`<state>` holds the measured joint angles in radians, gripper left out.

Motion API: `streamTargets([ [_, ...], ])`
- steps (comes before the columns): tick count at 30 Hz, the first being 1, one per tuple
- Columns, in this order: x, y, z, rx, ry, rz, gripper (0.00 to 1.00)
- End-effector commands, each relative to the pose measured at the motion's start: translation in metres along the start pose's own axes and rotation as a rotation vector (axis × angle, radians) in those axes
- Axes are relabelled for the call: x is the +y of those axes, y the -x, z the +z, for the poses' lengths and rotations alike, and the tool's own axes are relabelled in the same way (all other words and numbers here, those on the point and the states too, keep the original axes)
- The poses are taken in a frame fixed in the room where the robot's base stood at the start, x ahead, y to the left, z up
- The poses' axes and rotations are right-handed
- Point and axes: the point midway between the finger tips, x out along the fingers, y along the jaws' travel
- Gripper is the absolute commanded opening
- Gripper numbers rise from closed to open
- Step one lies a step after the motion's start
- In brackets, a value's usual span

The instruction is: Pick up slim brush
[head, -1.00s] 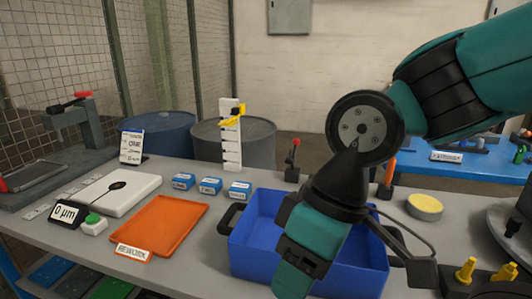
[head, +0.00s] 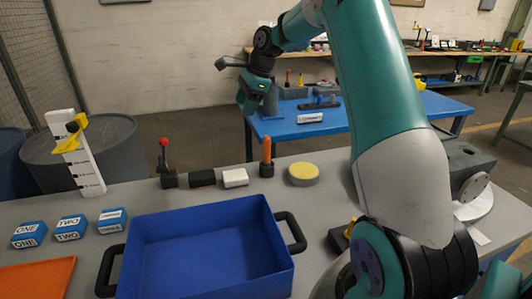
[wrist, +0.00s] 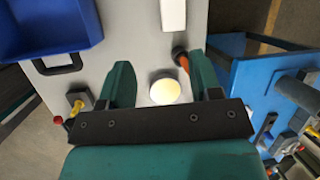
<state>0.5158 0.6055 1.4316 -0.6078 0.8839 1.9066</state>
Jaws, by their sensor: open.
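No thing is plainly marked as the slim brush. A thin orange-handled tool (head: 266,150) stands upright in a small black block behind the blue tray and may be it; its lower end is hidden. In the wrist view a reddish-orange piece (wrist: 181,58), probably the same tool, shows beside the right finger. My gripper (head: 247,102) is raised at the end of my arm, above and behind the tool in the picture. In the wrist view its two fingers (wrist: 161,82) are spread, with nothing held between them.
A blue tray (head: 133,262) with black handles fills the front. A round yellow-topped pad (head: 303,173) lies right of the orange tool. A red-topped stand (head: 166,172), black block (head: 202,178) and white block (head: 235,178) stand to the left. A blue table (head: 360,119) is behind.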

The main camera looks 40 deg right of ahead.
Motion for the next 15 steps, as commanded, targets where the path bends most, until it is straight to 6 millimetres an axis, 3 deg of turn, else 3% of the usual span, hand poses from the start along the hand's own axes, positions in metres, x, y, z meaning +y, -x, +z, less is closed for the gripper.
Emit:
streamTargets([
  [1, -0.018, 0.004, -0.036, 0.010, -0.165, -0.019, 0.58],
  [3, -0.034, 0.006, -0.076, 0.017, -0.366, -0.045, 0.58],
  [6, -0.046, 0.007, -0.118, 0.022, -0.572, -0.072, 0.58],
  [10, -0.051, 0.005, -0.144, 0.022, -0.705, -0.090, 0.58],
  [15, -0.053, -0.023, -0.148, 0.022, -0.729, -0.089, 0.58],
])
